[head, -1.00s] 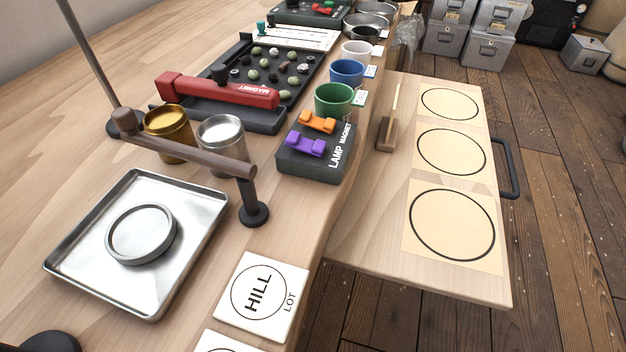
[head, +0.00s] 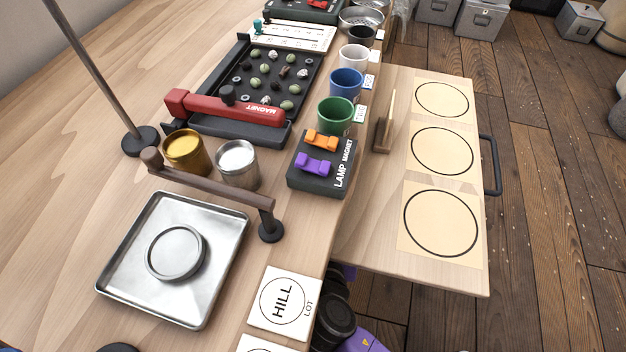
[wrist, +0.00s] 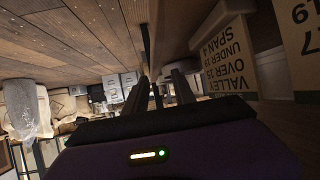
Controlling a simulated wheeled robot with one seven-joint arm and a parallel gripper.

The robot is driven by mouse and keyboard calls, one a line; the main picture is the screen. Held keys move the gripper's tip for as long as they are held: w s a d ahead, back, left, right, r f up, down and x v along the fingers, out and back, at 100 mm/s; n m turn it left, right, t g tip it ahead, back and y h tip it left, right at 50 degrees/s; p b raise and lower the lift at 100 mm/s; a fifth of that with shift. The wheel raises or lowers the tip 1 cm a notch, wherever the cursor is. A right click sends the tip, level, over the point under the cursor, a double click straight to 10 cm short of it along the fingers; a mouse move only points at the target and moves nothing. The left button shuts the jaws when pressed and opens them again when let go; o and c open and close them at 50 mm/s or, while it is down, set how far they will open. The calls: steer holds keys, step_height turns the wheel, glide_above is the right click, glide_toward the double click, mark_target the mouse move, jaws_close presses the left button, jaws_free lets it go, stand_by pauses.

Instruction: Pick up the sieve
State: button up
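A round metal pan with a speckled, perforated-looking bottom (head: 362,17) stands at the far end of the bench in the head view, cut by the top edge; it looks like the sieve. A plain grey metal ring or shallow dish (head: 176,252) lies on the metal tray (head: 222,290) at the near left; I cannot tell whether it has a mesh. In the wrist view my gripper (wrist: 162,88) has its two dark fingers apart with nothing between them. It is away from both round things and low beside boxes. The head view does not show its fingers.
A thin post and a low wooden bar (head: 210,182) stand by the tray. A magnet block (head: 322,178), cups (head: 347,85) and a bean tray (head: 240,70) line the bench. A pull-out board (head: 400,245) with three circles juts right.

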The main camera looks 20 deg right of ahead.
steer(key=w+d, duration=0.1)
steer(key=w, duration=0.2)
steer(key=w+d+b, duration=0.1)
steer(key=w+d, duration=0.1)
steer(key=w, duration=0.2)
steer(key=w+d, duration=0.2)
steer(key=w, duration=0.1)
steer(key=shift+w+b, duration=0.25)
steer(key=shift+b, duration=0.15)
steer(key=b+x, duration=0.1)
steer(key=x, duration=0.4)
steer(key=shift+a+b, duration=0.1)
steer(key=shift+b, duration=0.25)
jaws_close()
